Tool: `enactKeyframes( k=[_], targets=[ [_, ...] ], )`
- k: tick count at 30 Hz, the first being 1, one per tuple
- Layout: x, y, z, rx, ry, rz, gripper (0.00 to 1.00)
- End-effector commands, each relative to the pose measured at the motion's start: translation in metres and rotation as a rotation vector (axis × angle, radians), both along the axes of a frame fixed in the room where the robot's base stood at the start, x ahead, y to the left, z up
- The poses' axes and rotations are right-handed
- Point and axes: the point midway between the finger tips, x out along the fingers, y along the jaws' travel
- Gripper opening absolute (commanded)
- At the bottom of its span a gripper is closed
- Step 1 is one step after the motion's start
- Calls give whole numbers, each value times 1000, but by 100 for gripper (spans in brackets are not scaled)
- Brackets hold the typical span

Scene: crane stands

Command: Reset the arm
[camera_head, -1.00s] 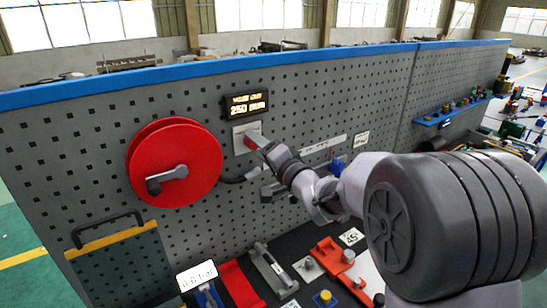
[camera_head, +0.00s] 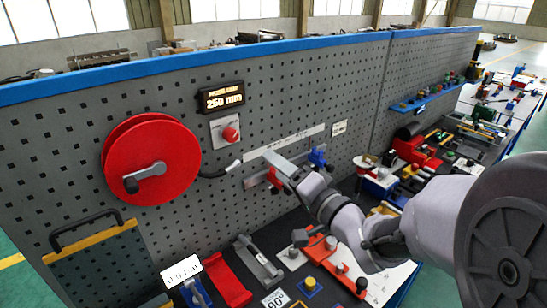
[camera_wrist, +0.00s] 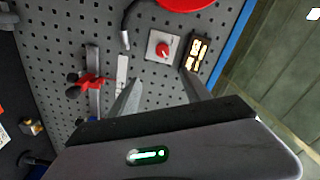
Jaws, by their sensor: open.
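My gripper (camera_head: 270,164) is open and empty in the head view, in front of the grey pegboard, below and to the right of the red knob (camera_head: 231,134) on its pale plate. It is apart from the knob. In the wrist view my gripper's two fingers (camera_wrist: 160,97) stand apart with nothing between them, and the red knob (camera_wrist: 163,50) shows beyond them. My grey arm reaches in from the right of the head view.
A display (camera_head: 222,97) reading 250 mm hangs above the knob. A red reel (camera_head: 151,160) with a crank is at left. A blue shelf (camera_head: 427,101) is at right.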

Motion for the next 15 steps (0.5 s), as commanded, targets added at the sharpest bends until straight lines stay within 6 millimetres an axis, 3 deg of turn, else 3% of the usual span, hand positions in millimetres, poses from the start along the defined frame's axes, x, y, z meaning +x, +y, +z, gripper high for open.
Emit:
enactKeyframes(
  k=[2, 5, 7, 9, 11, 12, 15],
  targets=[
    [3, -18, -2, -85, 2, -110, 56],
    [-9, -66, -14, -294, 82, -342, 56],
    [-39, -96, -35, -448, 209, -457, 56],
    [-83, -110, -63, -575, 368, -482, 56],
    [-127, -108, -88, -655, 504, -436, 56],
    [-155, -101, -103, -693, 581, -379, 56],
    [-217, -75, -130, -746, 708, -202, 56]
  ],
)
